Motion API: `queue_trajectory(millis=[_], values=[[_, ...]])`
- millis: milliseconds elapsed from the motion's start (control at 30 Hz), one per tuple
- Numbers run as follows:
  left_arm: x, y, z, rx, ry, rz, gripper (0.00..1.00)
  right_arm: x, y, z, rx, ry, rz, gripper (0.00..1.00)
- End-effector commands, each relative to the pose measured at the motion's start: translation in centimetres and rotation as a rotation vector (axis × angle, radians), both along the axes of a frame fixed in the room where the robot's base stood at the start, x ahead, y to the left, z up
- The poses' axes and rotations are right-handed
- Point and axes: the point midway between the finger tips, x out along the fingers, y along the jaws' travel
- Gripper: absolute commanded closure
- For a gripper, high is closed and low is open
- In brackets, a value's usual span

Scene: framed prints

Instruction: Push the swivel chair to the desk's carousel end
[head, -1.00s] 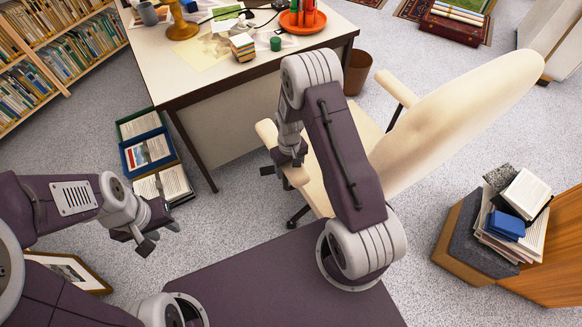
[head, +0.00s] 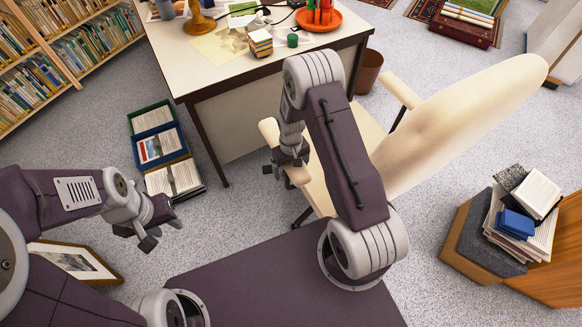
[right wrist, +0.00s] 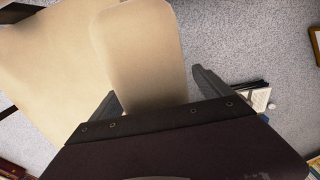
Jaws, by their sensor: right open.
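The cream swivel chair (head: 455,118) stands in front of the right part of the desk, its backrest leaning toward the right of the head view. My right arm hides part of its seat. The desk (head: 185,62) has a pale top and dark edges; the orange carousel (head: 338,37) with red items stands at its right end. My right gripper (head: 287,165) is open at the chair's near armrest. In the right wrist view the cream armrest (right wrist: 140,50) lies between the spread fingers; contact is unclear. My left gripper (head: 162,234) is open and empty above the floor at left.
A brown bin (head: 368,72) stands between the desk's right end and the chair. File boxes (head: 158,145) lie left of the desk, and a framed print (head: 75,260) lies nearer. A wooden box with books (head: 480,245) stands at right.

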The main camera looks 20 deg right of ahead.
Motion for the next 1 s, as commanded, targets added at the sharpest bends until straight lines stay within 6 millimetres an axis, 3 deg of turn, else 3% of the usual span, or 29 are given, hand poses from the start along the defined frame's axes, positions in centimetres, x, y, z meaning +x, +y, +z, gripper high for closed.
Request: queue_trajectory(millis=[267, 500, 700, 1000], values=[[0.0, 0.0, 0.3, 0.0, 0.0, 0.0, 0.64, 0.2, -0.1, 0.8, -0.001, -0.005, 0.0, 0.11], [0.0, 0.0, 1.5, 0.0, 0.0, 0.0, 0.64, 0.3, 0.0, 5.6, 0.0, -0.007, 0.001, 0.11], [0.0, 0.0, 2.1, 0.0, 0.0, 0.0, 0.64, 0.1, 0.0, 8.4, -0.001, -0.003, 0.001, 0.11], [0.0, 0.0, 2.1, 0.0, 0.0, 0.0, 0.64, 0.1, 0.1, 9.1, -0.001, -0.001, 0.001, 0.11]])
